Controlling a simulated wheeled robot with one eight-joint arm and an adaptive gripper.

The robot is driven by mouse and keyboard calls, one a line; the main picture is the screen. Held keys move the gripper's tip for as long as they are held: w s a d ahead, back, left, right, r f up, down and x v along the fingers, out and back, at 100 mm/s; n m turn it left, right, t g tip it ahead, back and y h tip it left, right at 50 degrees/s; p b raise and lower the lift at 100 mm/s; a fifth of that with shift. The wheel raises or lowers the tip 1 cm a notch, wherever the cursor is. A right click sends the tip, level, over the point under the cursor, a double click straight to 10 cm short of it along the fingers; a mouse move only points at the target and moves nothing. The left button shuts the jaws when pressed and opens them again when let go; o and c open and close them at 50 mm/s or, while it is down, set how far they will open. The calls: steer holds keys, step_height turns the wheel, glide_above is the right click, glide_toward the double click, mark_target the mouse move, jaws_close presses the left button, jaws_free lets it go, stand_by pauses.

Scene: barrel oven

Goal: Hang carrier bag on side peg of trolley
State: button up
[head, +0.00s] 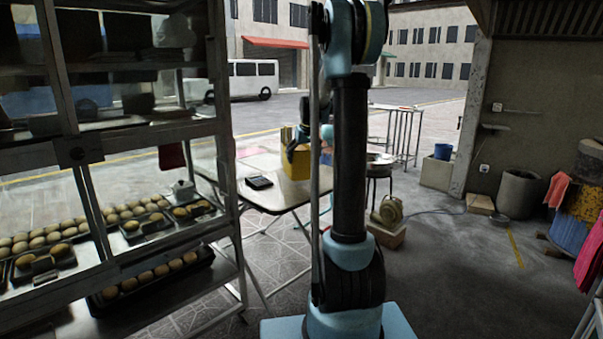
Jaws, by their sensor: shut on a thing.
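A yellow carrier bag (296,163) shows just left of my arm's dark upright link, at the folding table. My gripper (301,136) is small and dark at the bag's upper part, partly hidden behind my arm, and is shut on the bag. I cannot tell whether the bag's base touches the table or hangs just above it. The tall metal-framed trolley (222,120) with glass panels and shelves of buns stands at the left, apart from the bag. I cannot make out its side peg for certain.
The folding table (270,197) carries a dark flat device (259,182) and stands between trolley and arm. A stool (379,166) and a brass-coloured round object (389,211) on a box are right of my arm. The floor at the right front is clear.

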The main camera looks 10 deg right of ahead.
mark_target(304, 164)
steer(key=shift+f, duration=2.5)
steer(key=o, duration=0.9)
steer(key=shift+r, duration=0.1)
